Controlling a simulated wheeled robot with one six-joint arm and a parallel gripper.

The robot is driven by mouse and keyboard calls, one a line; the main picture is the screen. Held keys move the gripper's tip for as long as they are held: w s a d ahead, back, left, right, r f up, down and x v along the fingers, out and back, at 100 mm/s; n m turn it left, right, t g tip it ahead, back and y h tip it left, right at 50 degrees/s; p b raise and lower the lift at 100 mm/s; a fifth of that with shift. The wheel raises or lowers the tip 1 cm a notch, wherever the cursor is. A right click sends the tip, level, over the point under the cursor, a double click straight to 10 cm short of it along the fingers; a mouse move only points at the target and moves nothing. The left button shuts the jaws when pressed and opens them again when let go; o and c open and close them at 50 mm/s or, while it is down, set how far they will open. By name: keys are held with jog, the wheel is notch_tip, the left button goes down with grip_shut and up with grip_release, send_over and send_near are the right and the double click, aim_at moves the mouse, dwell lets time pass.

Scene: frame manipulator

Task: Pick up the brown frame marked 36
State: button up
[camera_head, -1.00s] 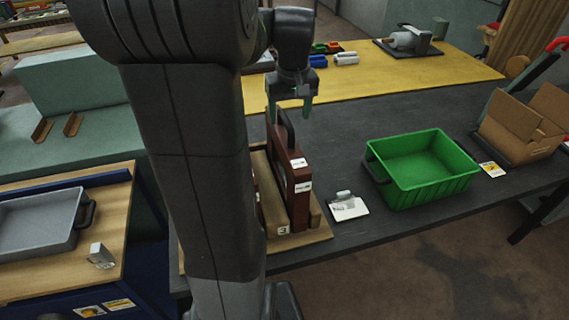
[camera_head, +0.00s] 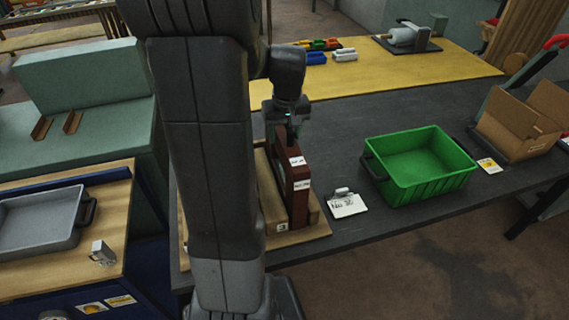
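A brown frame (camera_head: 299,200) stands upright in a light wooden rack (camera_head: 318,226) on the dark table. It carries white labels on its near edge, too small to read surely. Its dark handle, on the top, is now mostly hidden by my gripper (camera_head: 284,128). My gripper points down at the top of the frame, around or against the handle. I cannot tell whether the fingers are closed on it. My arm hides the left part of the rack.
A white card with a small clip (camera_head: 346,205) lies right of the rack. A green crate (camera_head: 420,168) stands farther right, with a cardboard box (camera_head: 522,120) beyond. A grey tray (camera_head: 40,222) is on the left bench.

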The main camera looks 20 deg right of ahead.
grip_shut()
jog(key=shift+w+r, duration=0.1)
jog(key=shift+r, duration=0.05)
